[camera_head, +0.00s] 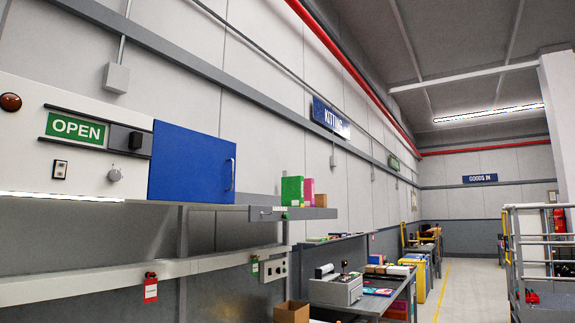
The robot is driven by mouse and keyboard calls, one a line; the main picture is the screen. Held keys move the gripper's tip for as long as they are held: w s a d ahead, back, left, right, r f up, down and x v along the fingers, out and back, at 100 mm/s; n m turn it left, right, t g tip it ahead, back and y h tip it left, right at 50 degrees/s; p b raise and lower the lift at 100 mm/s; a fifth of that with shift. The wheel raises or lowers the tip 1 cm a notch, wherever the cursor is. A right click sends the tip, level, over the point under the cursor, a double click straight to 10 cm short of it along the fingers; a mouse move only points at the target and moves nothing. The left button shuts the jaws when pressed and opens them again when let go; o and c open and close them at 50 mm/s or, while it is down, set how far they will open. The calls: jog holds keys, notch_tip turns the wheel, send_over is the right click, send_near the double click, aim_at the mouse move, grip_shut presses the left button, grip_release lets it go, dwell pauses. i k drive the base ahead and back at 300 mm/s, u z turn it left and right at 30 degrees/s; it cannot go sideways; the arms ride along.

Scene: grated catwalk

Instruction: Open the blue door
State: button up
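The blue door (188,163) is a flat rectangular panel on the wall at the left, above a grey ledge. A thin upright handle (232,175) is on its right edge. A pale panel (25,150) lies to its left, with a green "OPEN" sign (76,129) and a dark block (126,138) under a dark rail (95,118). I cannot tell whether the door slides or swings, or how far it stands open. My gripper is not in view.
A shelf (293,213) with green and pink files (292,191) juts out right of the door. Below are rails with a red tag (150,289). A workbench (385,300) stands beyond. An aisle (458,285) is clear at right, beside a railed platform (515,250).

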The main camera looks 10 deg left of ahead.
aim_at(186, 164)
jog(key=u, duration=1.15)
jog(key=i, duration=1.35)
jog(key=z, duration=0.75)
jog(key=i, duration=0.35)
jog(key=z, duration=0.45)
